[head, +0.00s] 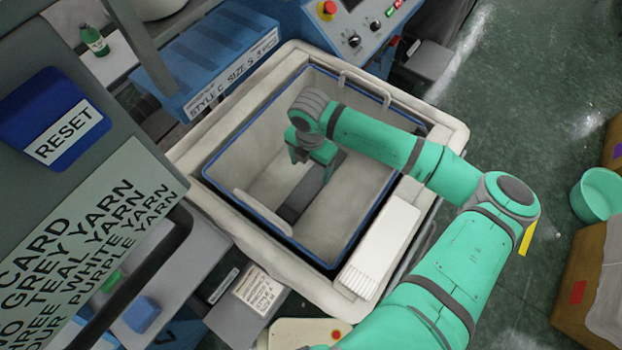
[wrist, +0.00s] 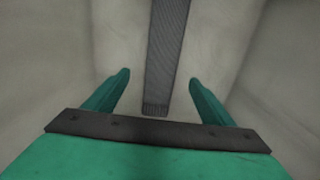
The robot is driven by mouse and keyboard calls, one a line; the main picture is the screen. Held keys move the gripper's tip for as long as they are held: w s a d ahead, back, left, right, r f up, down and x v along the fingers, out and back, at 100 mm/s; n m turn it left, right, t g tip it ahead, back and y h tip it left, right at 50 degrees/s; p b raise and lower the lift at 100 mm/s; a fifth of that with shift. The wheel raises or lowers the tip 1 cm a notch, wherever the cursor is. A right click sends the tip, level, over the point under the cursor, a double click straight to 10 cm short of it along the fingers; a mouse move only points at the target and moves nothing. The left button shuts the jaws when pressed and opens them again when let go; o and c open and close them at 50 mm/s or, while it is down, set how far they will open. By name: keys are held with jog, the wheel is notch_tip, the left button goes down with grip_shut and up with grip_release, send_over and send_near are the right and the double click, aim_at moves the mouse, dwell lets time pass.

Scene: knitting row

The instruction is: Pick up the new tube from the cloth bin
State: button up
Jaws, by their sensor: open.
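The cloth bin (head: 250,150) is pale with a blue rim, in the middle of the head view. A dark grey tube (head: 300,203) lies flat on its floor, partly hidden by my arm. In the wrist view the tube (wrist: 166,50) is a long ribbed grey strip, running up from between my fingers to the top edge. My gripper (wrist: 160,78) is open and empty, with one green finger on each side of the tube's near end. In the head view my gripper reaches down into the bin. I cannot tell the height gap to the tube.
The bin's pale walls surround my gripper. A blue machine panel (head: 355,25) stands behind, and a blue RESET button (head: 55,120) is at left.

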aim_at(310, 185)
jog(key=f, duration=0.2)
jog(key=s+f, duration=0.1)
jog(key=shift+s+a+f, duration=0.1)
jog(key=shift+a+f, duration=0.1)
jog(key=shift+a, duration=0.05)
jog(key=shift+d+f, duration=0.2)
jog(key=shift+f, duration=2.5)
jog(key=c, duration=1.1)
jog(key=shift+c, duration=0.2)
